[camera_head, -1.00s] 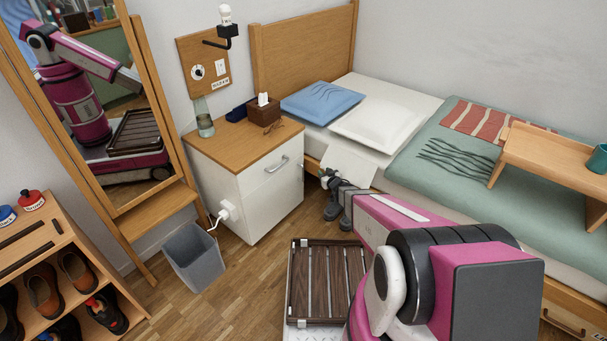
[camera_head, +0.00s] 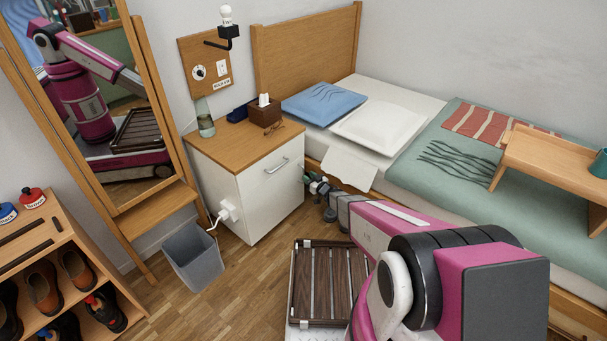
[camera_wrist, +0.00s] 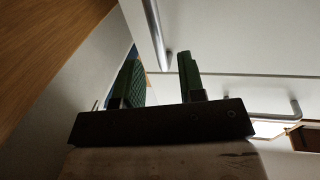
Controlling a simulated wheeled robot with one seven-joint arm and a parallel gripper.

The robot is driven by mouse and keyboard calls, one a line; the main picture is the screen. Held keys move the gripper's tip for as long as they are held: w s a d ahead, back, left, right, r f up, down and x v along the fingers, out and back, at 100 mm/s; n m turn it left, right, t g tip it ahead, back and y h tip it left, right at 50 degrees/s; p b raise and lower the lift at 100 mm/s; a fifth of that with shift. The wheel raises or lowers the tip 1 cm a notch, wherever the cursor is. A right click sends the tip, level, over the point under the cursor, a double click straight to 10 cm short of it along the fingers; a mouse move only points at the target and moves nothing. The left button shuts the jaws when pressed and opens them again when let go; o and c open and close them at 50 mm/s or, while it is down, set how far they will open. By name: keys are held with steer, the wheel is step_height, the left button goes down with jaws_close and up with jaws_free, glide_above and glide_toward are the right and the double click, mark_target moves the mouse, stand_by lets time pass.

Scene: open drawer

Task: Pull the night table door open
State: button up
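The night table (camera_head: 222,185) has a wooden top and a white body. A metal bar handle (camera_head: 278,165) sits on its white front. My gripper (camera_head: 308,177) is just right of that front, small and partly blurred into the bed side in the head view. In the wrist view my gripper (camera_wrist: 160,72) has its two green fingers apart with nothing held. The end of one metal bar handle (camera_wrist: 157,36) shows between and beyond the fingertips; contact cannot be told. A second metal handle (camera_wrist: 272,114) lies to the right, across a seam in the white panels.
The bed (camera_head: 350,175) borders the right. A bottle (camera_head: 205,120) and tissue box (camera_head: 262,113) stand on top.

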mark_target(303, 183)
steer(key=x, duration=0.4)
steer(key=shift+w+a, duration=0.2)
steer(key=shift+w, duration=0.05)
jaws_close()
